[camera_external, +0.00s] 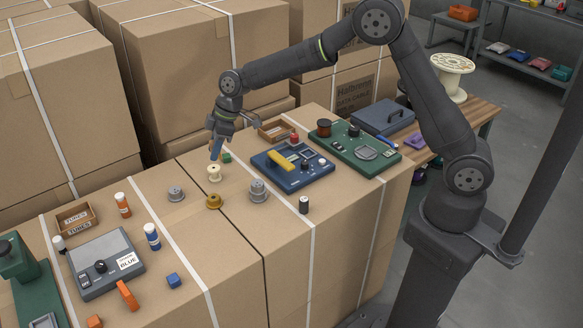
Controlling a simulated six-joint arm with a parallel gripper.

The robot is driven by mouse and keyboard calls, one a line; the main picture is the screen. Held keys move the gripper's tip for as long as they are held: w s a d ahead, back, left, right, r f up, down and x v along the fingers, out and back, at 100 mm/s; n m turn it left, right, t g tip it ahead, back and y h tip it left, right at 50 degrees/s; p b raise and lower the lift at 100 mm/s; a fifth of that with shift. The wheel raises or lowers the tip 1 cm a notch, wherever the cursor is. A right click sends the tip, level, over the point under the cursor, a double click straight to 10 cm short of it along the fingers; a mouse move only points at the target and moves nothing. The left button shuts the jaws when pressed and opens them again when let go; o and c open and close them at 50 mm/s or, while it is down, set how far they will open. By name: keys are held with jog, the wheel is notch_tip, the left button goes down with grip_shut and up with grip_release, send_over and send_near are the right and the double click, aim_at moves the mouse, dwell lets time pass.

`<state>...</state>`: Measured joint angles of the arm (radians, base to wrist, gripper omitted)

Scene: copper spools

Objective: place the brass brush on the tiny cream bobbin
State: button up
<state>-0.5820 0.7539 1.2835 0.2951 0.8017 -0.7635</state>
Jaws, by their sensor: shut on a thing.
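The tiny cream bobbin (214,174) stands upright on the carton top, just below the held brush. I cannot tell whether the brush's lower end touches the bobbin.
A golden-brown stepped piece (214,201) sits in front of the bobbin, with grey stepped pieces to its left (176,193) and right (258,191). A small green block (226,157) is close behind. A blue panel (285,181) lies to the right.

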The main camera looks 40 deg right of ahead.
jog(key=w+d+r+m+t, duration=0.15)
jog(key=w+d+m, duration=0.4)
jog(key=d, duration=0.75)
jog(key=n, duration=0.1)
send_over(209, 168)
jog(key=d, duration=0.1)
jog(key=shift+h, duration=0.4)
jog(key=f, duration=0.6)
jog(key=shift+s+d+f, duration=0.1)
jog(key=shift+s, duration=0.3)
jog(key=shift+f, duration=1.95)
jog(key=shift+f, duration=0.1)
jog(key=o, duration=1)
jog(key=shift+c, duration=0.2)
